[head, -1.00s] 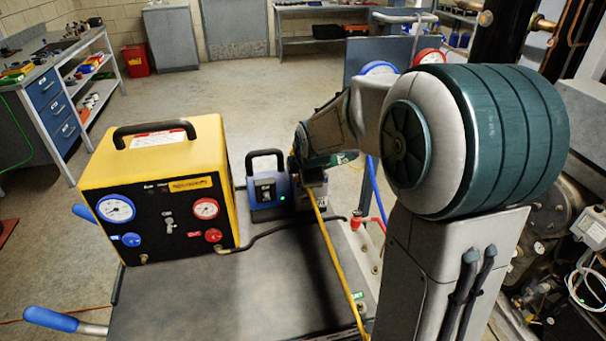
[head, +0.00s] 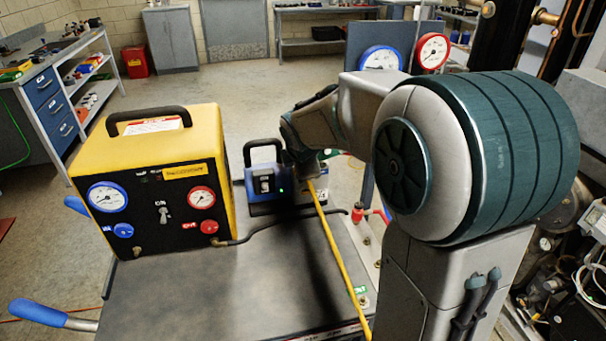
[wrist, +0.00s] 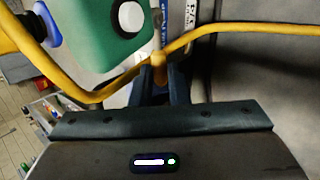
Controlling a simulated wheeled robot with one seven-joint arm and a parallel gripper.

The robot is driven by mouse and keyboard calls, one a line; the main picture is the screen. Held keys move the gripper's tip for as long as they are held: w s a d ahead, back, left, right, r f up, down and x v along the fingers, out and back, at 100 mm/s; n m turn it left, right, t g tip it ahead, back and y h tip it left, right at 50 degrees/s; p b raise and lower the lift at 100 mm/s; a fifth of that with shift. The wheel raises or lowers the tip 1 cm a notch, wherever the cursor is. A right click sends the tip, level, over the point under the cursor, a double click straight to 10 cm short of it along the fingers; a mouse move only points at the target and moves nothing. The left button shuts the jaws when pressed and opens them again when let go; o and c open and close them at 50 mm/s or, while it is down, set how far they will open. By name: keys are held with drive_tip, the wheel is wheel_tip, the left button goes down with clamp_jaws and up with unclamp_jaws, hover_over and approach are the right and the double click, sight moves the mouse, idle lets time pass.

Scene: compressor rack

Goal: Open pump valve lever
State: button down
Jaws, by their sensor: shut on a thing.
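My gripper is at the pump's right side in the head view, mostly hidden by my own wrist. In the wrist view my gripper (wrist: 160,82) is shut on a small yellow-orange piece (wrist: 158,66), which appears to be the pump valve lever. A yellow hose (wrist: 205,33) passes right by the fingertips, and a green part (wrist: 108,30) is close at the upper left. The lever's full shape and angle are hidden.
The yellow box (head: 150,150) with two gauges stands left of the pump. The yellow hose (head: 338,258) runs forward over the cart top (head: 240,290). A black hose (head: 280,229) crosses from the box. Red and blue gauges (head: 432,50) stand behind my arm.

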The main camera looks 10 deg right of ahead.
drive_tip(key=f+h+b, duration=0.1)
drive_tip(key=b, duration=0.2)
drive_tip(key=shift+a+f, duration=0.1)
drive_tip(key=shift+f, duration=0.05)
drive_tip(key=shift+s+h, duration=0.1)
drive_tip(key=shift+h, duration=0.2)
drive_tip(key=c, duration=1.4)
unclamp_jaws()
drive_tip(key=shift+r, duration=0.2)
drive_tip(key=p+v, duration=0.2)
drive_tip(key=v, duration=1.1)
drive_tip(key=shift+s+r, duration=0.3)
